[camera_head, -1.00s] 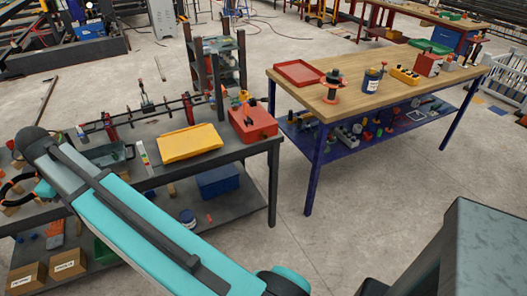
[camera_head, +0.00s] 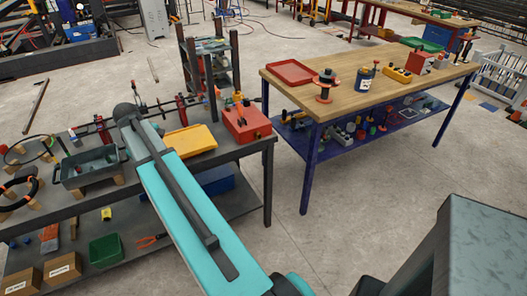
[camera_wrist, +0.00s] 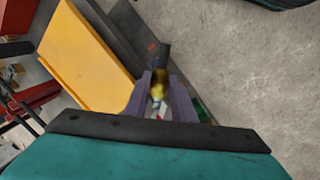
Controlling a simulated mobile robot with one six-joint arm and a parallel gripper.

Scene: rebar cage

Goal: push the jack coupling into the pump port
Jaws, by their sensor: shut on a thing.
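In the wrist view my gripper (camera_wrist: 160,98) is shut on a brass-coloured coupling (camera_wrist: 158,84) with a dark cylindrical end (camera_wrist: 164,56). The coupling is held above the dark bench's edge, beside the yellow tray. In the head view my arm hides the gripper and coupling. A red box-like unit (camera_head: 245,124) with small fittings on top stands at the right end of the dark bench. I cannot tell whether it is the pump, and no port is clearly visible.
The yellow tray (camera_head: 191,140) lies left of the red unit; it also shows in the wrist view (camera_wrist: 82,58). A grey bin (camera_head: 88,170) stands at the bench's left. A wooden-topped table (camera_head: 345,90) stands to the right, with open floor between.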

